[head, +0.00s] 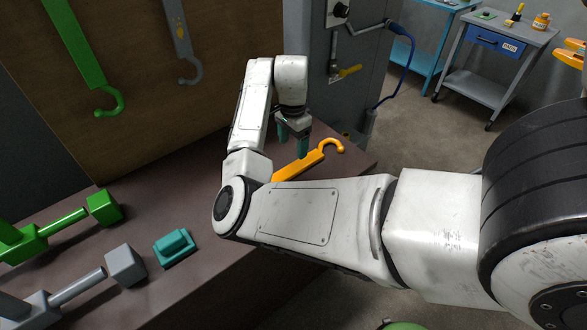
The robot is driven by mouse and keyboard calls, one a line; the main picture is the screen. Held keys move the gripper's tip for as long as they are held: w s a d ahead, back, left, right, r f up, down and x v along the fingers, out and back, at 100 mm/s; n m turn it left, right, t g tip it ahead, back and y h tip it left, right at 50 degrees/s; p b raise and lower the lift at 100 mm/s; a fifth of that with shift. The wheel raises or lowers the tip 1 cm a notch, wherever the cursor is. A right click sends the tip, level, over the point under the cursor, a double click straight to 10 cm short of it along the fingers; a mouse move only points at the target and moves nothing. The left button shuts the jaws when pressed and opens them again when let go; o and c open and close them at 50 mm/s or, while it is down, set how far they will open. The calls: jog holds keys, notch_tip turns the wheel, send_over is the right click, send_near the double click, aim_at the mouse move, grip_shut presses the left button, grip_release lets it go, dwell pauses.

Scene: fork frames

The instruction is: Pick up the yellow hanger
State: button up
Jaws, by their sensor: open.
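The yellow hanger (308,161) is an orange-yellow bar with a hook at its right end. It lies on the brown workbench (185,205) near the right corner. Its left end is hidden behind my arm. My gripper (292,150) has teal fingers and points down at the hanger's far side, close above or beside its bar. It is open with nothing seen between the fingers. Whether the fingers touch the hanger cannot be told.
A green hanger (78,45) and a grey hanger (182,42) hang on the back board. A teal block (175,248), a green peg fixture (103,207) and a grey one (125,264) stand on the left of the bench. A grey cabinet (322,100) rises behind. A grey cart (495,50) stands far right.

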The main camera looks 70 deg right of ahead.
aim_at(294, 167)
notch_tip(294, 167, down, 9)
jog(key=shift+s+r+p, duration=0.1)
jog(key=shift+s+p, duration=0.05)
jog(key=shift+p, duration=0.75)
grip_shut()
